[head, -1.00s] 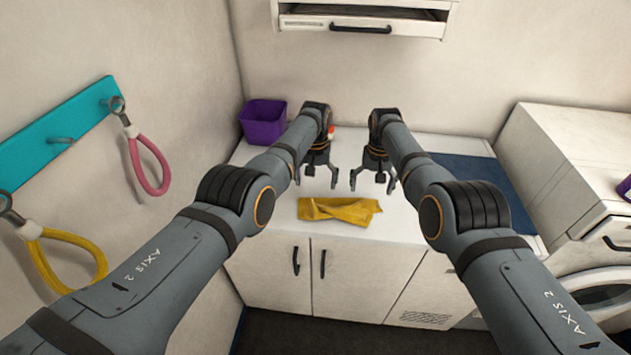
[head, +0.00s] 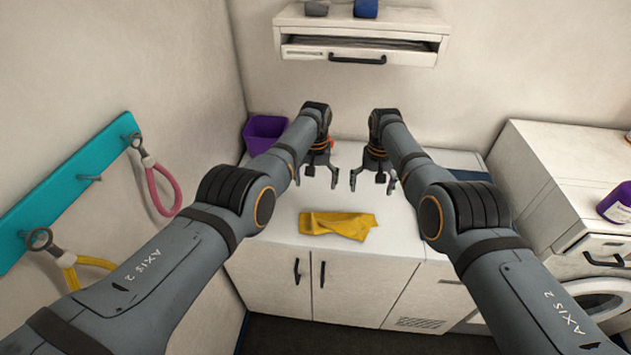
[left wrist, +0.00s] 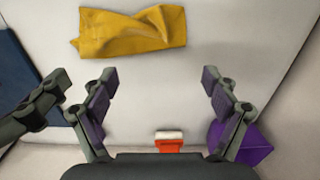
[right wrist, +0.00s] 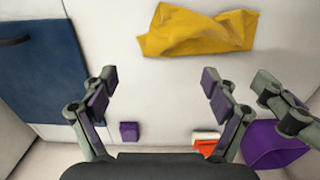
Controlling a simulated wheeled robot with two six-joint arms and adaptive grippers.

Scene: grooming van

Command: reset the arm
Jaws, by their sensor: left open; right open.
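My left gripper (head: 321,178) and my right gripper (head: 371,182) are side by side above the white counter (head: 280,225) in the head view. Both are open and empty, pointing down, with a small gap between them. A folded yellow cloth (head: 337,224) lies on the counter on the near side of the grippers. It also shows in the left wrist view (left wrist: 133,34) and in the right wrist view (right wrist: 198,32), apart from the fingers. Part of each wrist view shows the other gripper's finger at the side.
A purple bin (head: 265,133) stands at the back left. An orange-and-white object (left wrist: 169,141) and a small purple block (right wrist: 129,131) sit near the back. A shelf with a drawer (head: 358,48) hangs above; leash hooks (head: 75,190) line the left wall.

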